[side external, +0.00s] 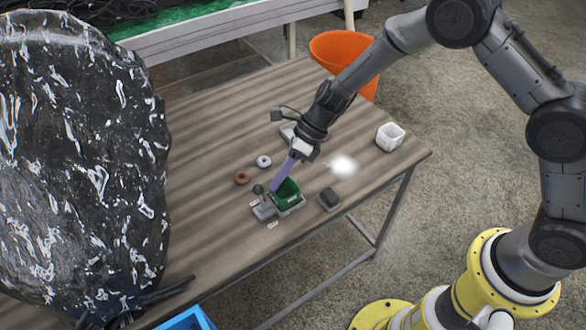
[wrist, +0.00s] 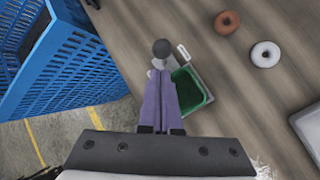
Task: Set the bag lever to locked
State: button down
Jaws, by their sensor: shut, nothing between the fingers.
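The lever shows as a dark round knob (side external: 258,189) on a small grey base (side external: 264,212) at the table's front edge; the knob also shows in the wrist view (wrist: 162,48). A green open box (side external: 291,198) is joined to the base's right side, and it shows in the wrist view (wrist: 208,98). My gripper (side external: 275,187) has purple fingers pointing down, shut and empty, just right of the knob. In the wrist view my gripper (wrist: 160,74) has its tips just below the knob in the picture. Whether they touch the lever, I cannot tell.
A brown ring (side external: 241,178) and a white ring (side external: 264,161) lie behind the lever. A large black-and-white speckled object (side external: 75,170) fills the left. A blue crate (wrist: 55,60) is beside the table.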

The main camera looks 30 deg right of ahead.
jog(key=shift+w+a+f, duration=0.15)
jog(key=shift+w+a, duration=0.15)
jog(key=shift+a, duration=0.2)
jog(key=shift+w+f, duration=0.2)
jog(key=shift+w, duration=0.95)
jog(key=shift+s, duration=0.15)
